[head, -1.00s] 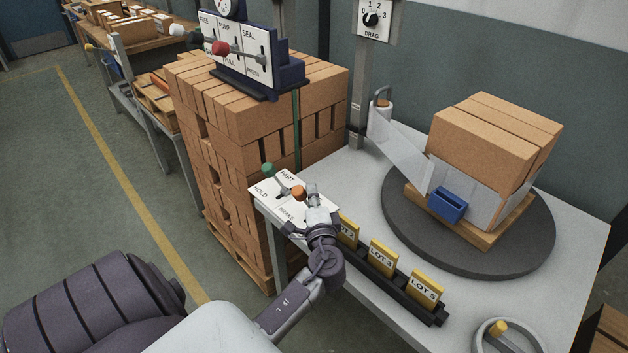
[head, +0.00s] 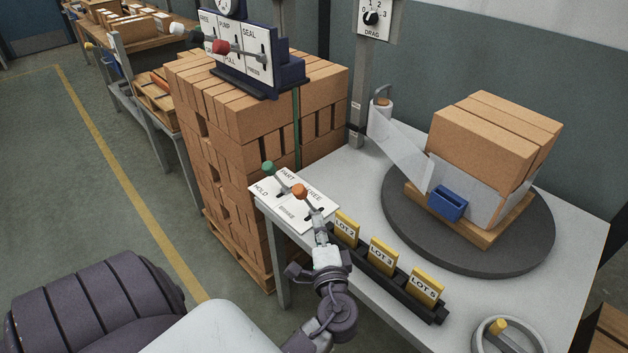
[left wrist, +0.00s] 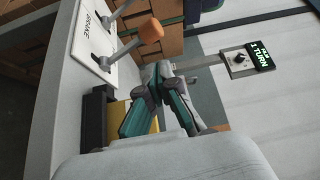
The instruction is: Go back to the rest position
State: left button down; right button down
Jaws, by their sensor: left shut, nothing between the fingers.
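My left gripper (head: 318,222) is shut and empty, just in front of the white lever panel (head: 282,215) at the near left corner of the table. It also shows in the left wrist view (left wrist: 162,72), fingers together. The panel has a green-knobbed lever (head: 268,167) and an orange-knobbed lever (head: 299,191). The orange knob also shows in the left wrist view (left wrist: 150,29), apart from the fingertips there. Its lever's lower end lies close to the gripper in the head view. My right gripper is not in view.
A black rack with yellow lot cards (head: 382,256) stands close right of my left gripper. Behind are a turntable (head: 480,255) with wrapped boxes (head: 497,135) and a tall brick stack (head: 225,165). A round grey holder (head: 484,340) stands at the table's front. Floor at left is clear.

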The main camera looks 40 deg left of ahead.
pick_arm(q)
jog(key=shift+v, duration=0.85)
jog(key=s+d+f+n+g+h, duration=0.1)
jog(key=s+f+n+g+h, duration=0.45)
jog(key=s+f, duration=0.35)
jog(key=s+d+f+g+h, duration=0.1)
jog(key=s+d+g+h, duration=0.2)
jog(key=s+d+h, duration=0.7)
notch_tip(320, 180, down, 23)
jog(key=d+y+p, duration=0.1)
jog(key=d+p, duration=0.1)
jog(key=p, duration=0.1)
jog(key=s+a+f+g+p, duration=0.2)
jog(key=s+a+f, duration=0.1)
jog(key=s+f, duration=1.1)
jog(key=shift+s+f+m, duration=0.35)
jog(key=shift+s+m, duration=0.1)
jog(key=shift+s, duration=0.65)
